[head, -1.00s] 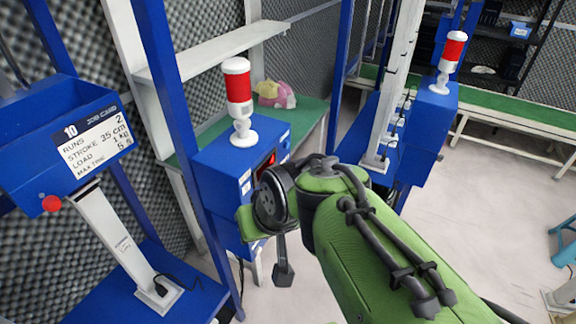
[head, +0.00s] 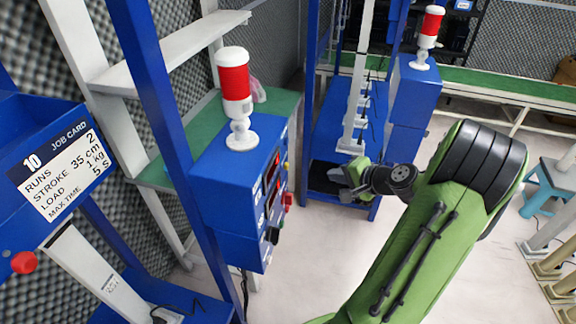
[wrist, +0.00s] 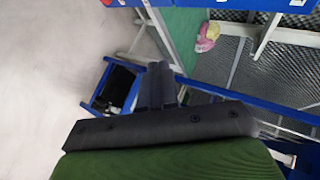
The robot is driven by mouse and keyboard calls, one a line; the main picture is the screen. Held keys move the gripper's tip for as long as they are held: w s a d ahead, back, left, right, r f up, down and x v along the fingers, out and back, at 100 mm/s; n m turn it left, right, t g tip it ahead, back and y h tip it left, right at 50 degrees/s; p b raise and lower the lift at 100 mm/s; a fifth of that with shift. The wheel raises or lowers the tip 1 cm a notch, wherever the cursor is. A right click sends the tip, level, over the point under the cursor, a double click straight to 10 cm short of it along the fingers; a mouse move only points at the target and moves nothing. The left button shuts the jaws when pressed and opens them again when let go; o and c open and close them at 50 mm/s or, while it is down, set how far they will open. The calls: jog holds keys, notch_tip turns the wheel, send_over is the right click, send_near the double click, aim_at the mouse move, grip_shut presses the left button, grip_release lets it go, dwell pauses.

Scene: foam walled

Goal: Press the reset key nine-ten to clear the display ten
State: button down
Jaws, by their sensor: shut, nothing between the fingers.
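A blue control box (head: 222,170) stands left of centre in the head view, with a red-and-white lamp (head: 235,95) on top. Its right face, seen at a steep angle, carries red-lit displays (head: 272,170) and a red knob or button (head: 287,200); their digits and key labels cannot be read. The job card (head: 62,162) at the left shows the number 10. My gripper (head: 345,186) is right of the box face, apart from it. In the wrist view its dark fingers (wrist: 157,85) are together and empty.
A second blue box (head: 413,92) with a lamp stands behind. Green-topped benches (head: 495,94), blue frame posts (head: 160,120) and foam walls surround the area. Pale floor is open at centre right; a blue stool (head: 545,185) and beige-footed stands are at the right edge.

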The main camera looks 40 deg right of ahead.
aim_at(287, 166)
jog(key=w+a, duration=0.5)
jog(key=w, duration=0.2)
jog(key=shift+a, duration=0.25)
dwell(2.0)
jog(key=shift+w+a, duration=0.25)
jog(key=shift+w, duration=0.1)
jog(key=shift+w+a, duration=0.3)
jog(key=shift+w, duration=0.05)
dwell(0.9)
jog(key=shift+s+d, duration=0.5)
jog(key=shift+s, duration=0.2)
